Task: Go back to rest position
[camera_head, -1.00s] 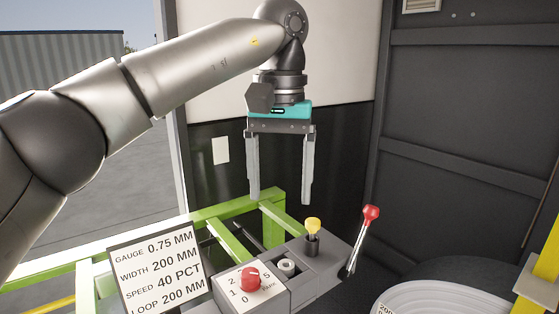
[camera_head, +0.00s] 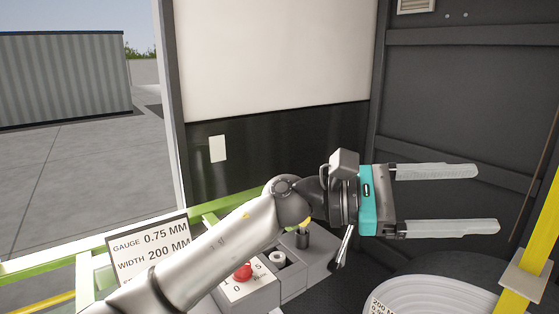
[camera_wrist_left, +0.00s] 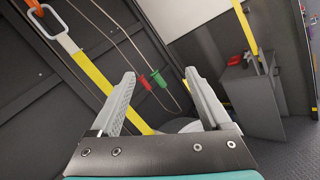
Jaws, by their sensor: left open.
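My left gripper (camera_head: 445,200) points to the right in the head view. Its two long grey fingers are spread wide with nothing between them. My left arm reaches across in front of the control console and hides part of it. In the left wrist view the same open fingers (camera_wrist_left: 165,102) show with free space between them. My right gripper is in neither view.
The console has a red knob (camera_head: 243,271) and a sign (camera_head: 150,250). A pale round coil (camera_head: 445,297) lies at lower right, beside a yellow post (camera_head: 535,245). Red (camera_wrist_left: 159,79) and green (camera_wrist_left: 139,83) handles hang on cables in the wrist view. Dark walls stand behind.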

